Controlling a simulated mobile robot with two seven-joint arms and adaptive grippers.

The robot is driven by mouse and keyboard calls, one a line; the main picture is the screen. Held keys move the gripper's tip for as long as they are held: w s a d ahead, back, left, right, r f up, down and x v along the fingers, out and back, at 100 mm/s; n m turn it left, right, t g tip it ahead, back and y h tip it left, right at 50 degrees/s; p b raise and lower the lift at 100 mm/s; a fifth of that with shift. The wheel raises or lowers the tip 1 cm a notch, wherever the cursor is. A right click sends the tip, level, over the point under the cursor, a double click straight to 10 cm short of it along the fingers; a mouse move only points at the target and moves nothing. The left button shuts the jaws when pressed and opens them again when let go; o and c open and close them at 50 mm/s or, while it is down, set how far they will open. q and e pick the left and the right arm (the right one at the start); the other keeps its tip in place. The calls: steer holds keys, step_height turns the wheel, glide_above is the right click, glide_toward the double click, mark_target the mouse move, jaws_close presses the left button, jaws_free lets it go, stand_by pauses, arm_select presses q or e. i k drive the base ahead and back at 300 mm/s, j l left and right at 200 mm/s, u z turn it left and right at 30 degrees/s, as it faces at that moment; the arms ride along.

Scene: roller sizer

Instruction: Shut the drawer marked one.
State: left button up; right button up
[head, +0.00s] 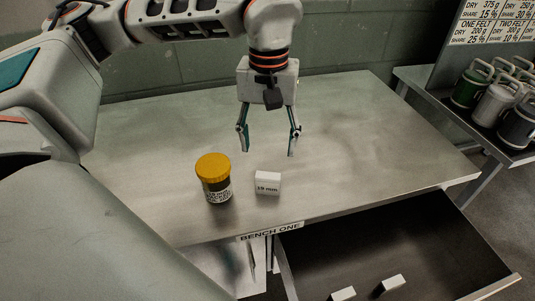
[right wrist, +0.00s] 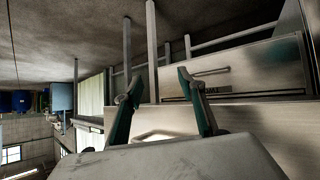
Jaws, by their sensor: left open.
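The drawer (head: 415,240) under the bench edge marked BENCH ONE stands open in the head view, at the lower right. Its dark inside shows, and the picture cuts off its near part. Two small white blocks lie in it. My left gripper (head: 267,153) is open and empty above the bench top, behind the jar and block, well away from the drawer. My right gripper (right wrist: 158,76) shows in the right wrist view with its fingers apart and nothing between them.
A jar with a yellow lid (head: 214,178) and a white block marked 19 mm (head: 267,183) stand on the bench top (head: 350,130) near its front edge. The right part of the top is clear. Several lidded canisters (head: 495,100) stand on a side table at the right.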

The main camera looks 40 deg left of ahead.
mark_target(440, 255)
steer(key=k, duration=1)
